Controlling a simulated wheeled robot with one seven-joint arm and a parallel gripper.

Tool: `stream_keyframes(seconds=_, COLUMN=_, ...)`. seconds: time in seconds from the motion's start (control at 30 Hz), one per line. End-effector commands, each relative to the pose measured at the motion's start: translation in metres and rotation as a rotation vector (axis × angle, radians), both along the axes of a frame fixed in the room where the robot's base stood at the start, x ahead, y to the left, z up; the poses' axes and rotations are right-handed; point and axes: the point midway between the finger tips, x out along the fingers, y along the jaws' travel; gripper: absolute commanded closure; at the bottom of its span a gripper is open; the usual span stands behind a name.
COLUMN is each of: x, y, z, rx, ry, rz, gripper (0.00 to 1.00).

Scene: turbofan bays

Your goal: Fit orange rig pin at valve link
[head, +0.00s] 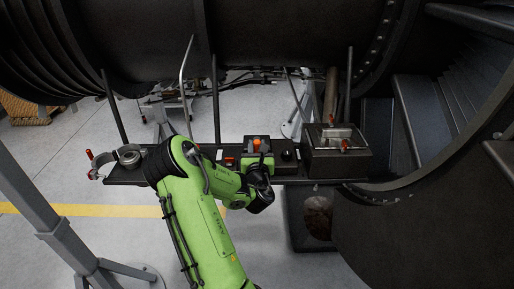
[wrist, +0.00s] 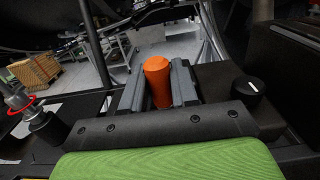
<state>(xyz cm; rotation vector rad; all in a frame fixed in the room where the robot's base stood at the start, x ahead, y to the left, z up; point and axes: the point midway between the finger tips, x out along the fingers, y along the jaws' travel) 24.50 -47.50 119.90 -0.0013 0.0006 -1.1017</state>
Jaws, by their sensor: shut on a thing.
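The orange rig pin (wrist: 158,80) stands between the two grey fingers of my gripper (wrist: 158,88) in the wrist view, and the fingers are shut on it. In the head view the orange pin (head: 257,144) shows at the end of my green arm, over the dark shelf under the engine. My arm and gripper hide the pin's lower part, so I cannot tell whether it is seated or clear of the surface. I cannot make out the valve link for certain.
A dark box (head: 336,160) with red-tipped parts stands right of my gripper. A black knob (wrist: 248,90) is close on the right in the wrist view. A clamp ring (head: 103,165) lies at the shelf's left end. Thin rods and the engine casing (head: 280,35) hang above.

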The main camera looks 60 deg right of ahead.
Motion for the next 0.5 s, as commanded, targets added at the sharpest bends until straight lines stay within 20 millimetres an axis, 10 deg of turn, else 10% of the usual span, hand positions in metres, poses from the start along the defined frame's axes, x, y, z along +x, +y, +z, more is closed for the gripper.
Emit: stream_keyframes(seconds=0.5, x=0.0, y=0.0, z=-0.0084, rx=0.0, ry=0.0, rz=0.0, gripper=1.0)
